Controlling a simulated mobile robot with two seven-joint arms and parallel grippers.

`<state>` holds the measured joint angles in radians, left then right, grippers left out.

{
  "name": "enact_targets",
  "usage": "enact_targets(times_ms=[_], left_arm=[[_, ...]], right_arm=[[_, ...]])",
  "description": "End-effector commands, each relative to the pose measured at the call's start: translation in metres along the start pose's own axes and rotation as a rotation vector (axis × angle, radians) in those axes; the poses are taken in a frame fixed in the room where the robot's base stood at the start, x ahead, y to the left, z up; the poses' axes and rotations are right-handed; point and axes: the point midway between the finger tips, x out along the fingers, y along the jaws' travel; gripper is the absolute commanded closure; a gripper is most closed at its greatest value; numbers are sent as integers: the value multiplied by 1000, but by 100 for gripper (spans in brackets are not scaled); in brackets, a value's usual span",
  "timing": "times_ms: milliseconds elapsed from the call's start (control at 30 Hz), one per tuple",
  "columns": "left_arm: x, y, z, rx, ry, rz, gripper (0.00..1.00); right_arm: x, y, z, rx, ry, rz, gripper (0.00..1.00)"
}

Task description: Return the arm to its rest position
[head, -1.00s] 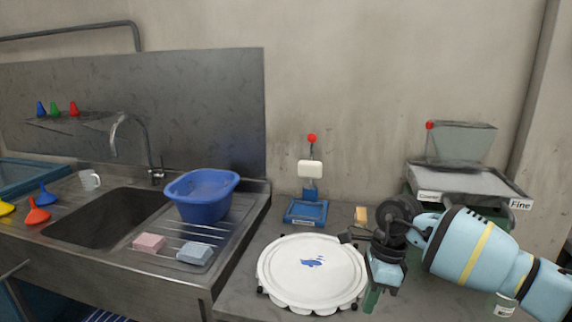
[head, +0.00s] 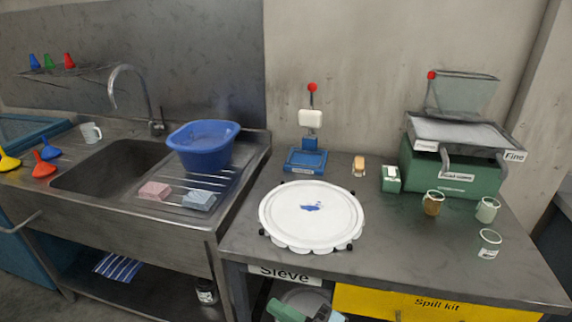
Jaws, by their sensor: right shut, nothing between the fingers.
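My right gripper (head: 283,308) shows only in part at the bottom edge of the head view, low in front of the workbench (head: 400,245). Its green fingers are shut with nothing between them, and most of the arm is out of the picture. It is apart from everything on the benchtop. My left gripper is not in view.
On the bench are a white round lid (head: 312,225), blue press (head: 306,158), green machine (head: 450,175) and several small cups, including an ochre-filled one (head: 433,203). A blue basin (head: 203,148) stands by the sink (head: 110,175). A yellow "Spill kit" panel (head: 430,304) is below.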

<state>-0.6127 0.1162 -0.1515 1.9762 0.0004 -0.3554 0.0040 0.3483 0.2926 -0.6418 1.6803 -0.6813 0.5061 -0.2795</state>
Motion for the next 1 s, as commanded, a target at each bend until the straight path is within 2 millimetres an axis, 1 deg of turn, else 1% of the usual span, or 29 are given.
enact_targets(times_ms=[33,167,200,267,300,367,400,467,500,567,600,700,800,833,900,1000], left_arm=[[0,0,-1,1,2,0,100],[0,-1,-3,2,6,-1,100],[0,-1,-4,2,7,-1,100],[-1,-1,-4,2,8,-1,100],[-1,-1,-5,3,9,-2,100],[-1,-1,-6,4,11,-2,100],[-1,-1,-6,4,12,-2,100],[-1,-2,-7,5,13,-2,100],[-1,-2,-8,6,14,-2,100],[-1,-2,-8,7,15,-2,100],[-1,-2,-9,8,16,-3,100],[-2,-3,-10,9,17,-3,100],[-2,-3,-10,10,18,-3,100],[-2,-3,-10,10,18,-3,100],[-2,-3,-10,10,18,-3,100],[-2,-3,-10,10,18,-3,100]], right_arm=[[-15,-8,4,100,-96,17,100],[-58,-29,20,345,-343,52,100],[-74,-38,23,419,-420,59,100],[-100,-52,26,533,-536,70,100],[-118,-62,27,605,-612,75,100],[-148,-78,25,716,-728,83,100],[-168,-89,22,788,-805,87,100],[-200,-105,14,896,-921,91,100],[-221,-116,8,965,-997,95,100],[-253,-130,-6,1063,-1108,97,100],[-272,-139,-14,1122,-1175,100,100],[-311,-154,-38,1241,-1311,104,100],[-337,-164,-56,1317,-1404,105,100],[-342,-165,-60,1334,-1424,105,100],[-350,-168,-66,1359,-1453,107,100],[-354,-169,-69,1372,-1469,107,100]])
